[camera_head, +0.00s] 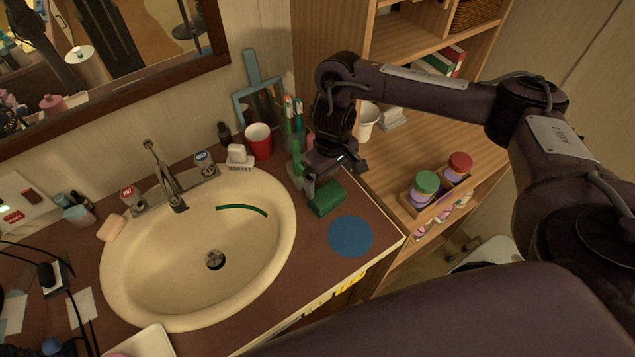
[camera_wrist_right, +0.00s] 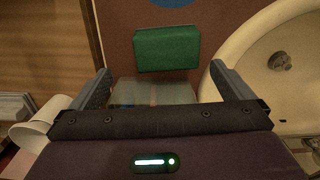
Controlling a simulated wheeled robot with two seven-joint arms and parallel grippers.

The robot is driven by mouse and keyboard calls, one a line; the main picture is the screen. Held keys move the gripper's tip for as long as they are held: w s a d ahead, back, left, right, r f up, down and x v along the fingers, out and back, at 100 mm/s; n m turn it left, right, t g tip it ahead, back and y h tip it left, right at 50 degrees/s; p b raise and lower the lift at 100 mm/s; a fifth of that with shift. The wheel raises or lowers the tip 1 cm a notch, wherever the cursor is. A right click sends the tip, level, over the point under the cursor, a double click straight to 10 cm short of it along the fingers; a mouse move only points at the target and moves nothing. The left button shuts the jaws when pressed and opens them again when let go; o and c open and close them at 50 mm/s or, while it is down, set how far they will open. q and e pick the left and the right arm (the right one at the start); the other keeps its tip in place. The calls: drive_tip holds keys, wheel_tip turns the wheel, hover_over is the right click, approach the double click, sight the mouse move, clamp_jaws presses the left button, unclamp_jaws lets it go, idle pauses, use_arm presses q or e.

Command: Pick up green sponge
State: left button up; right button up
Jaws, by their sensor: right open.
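The green sponge (camera_head: 326,199) lies on the brown countertop, between the sink's right rim and the blue round mat. My right gripper (camera_head: 335,180) is just behind and above it, pointing down. In the right wrist view the sponge (camera_wrist_right: 167,48) is ahead of the open fingers (camera_wrist_right: 165,84), roughly centred between them and apart from both. Nothing is held between the fingers. My left gripper is not seen.
The sink (camera_head: 180,262) with its faucet (camera_head: 165,180) is left of the sponge. A blue round mat (camera_head: 350,236) lies to its right. A red cup (camera_head: 258,141) and toothbrushes (camera_head: 291,115) stand behind. A wooden shelf (camera_head: 440,150) holds jars at the right.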

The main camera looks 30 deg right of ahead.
sight(330, 197)
drive_tip(key=f, duration=0.1)
drive_tip(key=s+f+b, duration=0.1)
drive_tip(key=s+f, duration=0.1)
drive_tip(key=f, duration=0.1)
drive_tip(key=shift+a+b, duration=0.2)
drive_tip(key=shift+b, duration=0.15)
drive_tip(key=f, duration=0.1)
drive_tip(key=f+b, duration=0.1)
drive_tip(key=shift+w+a+f, duration=0.1)
drive_tip(key=shift+w+f, duration=0.1)
drive_tip(key=shift+f, duration=0.35)
drive_tip(key=shift+r, duration=0.1)
drive_tip(key=c, duration=0.9)
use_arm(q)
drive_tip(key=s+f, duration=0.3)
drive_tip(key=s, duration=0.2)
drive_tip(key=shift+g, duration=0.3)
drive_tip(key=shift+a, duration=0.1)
